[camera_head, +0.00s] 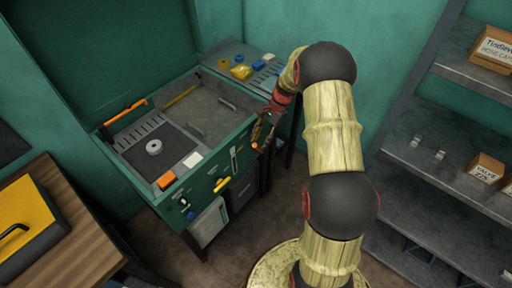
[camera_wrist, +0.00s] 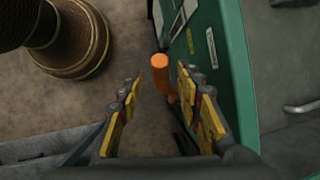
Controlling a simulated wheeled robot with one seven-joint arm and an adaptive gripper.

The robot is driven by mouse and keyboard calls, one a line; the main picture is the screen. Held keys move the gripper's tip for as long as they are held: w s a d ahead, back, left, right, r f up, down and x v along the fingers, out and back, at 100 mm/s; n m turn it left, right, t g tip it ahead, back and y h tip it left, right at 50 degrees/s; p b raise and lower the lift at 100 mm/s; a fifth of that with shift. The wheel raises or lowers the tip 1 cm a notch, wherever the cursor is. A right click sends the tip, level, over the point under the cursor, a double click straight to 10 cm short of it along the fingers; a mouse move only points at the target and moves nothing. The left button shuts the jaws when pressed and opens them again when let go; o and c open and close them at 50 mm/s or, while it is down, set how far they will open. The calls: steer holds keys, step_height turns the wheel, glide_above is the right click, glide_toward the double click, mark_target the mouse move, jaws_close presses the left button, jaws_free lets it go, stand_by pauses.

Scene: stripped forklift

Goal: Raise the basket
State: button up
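A green machine (camera_head: 216,165) stands against the wall, with a grey recessed tub (camera_head: 207,93) in its top. Two small bar handles (camera_head: 195,129) show in the tub; I cannot tell clearly whether they belong to the basket. One handle also shows in the wrist view (camera_wrist: 302,106). An orange-ended lever (camera_head: 255,146) sticks out from the machine's front right. In the wrist view the orange lever (camera_wrist: 162,66) lies between and beyond my finger tips. My gripper (camera_wrist: 164,82) is open, with its yellow-padded fingers apart. In the head view my gripper (camera_head: 264,131) is beside the lever, partly hidden by its own links.
The machine's top left holds a dark plate (camera_head: 140,156) with a ring and an orange-handled tool. A shelf with small boxes (camera_head: 487,167) stands at right. A wooden bench with a yellow case (camera_head: 25,225) is at lower left. Brown floor lies in front of the machine.

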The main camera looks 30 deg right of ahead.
mark_target(256, 148)
steer(key=shift+b+x, duration=0.55)
steer(key=shift+x, duration=1.85)
steer(key=c, duration=0.3)
jaws_close()
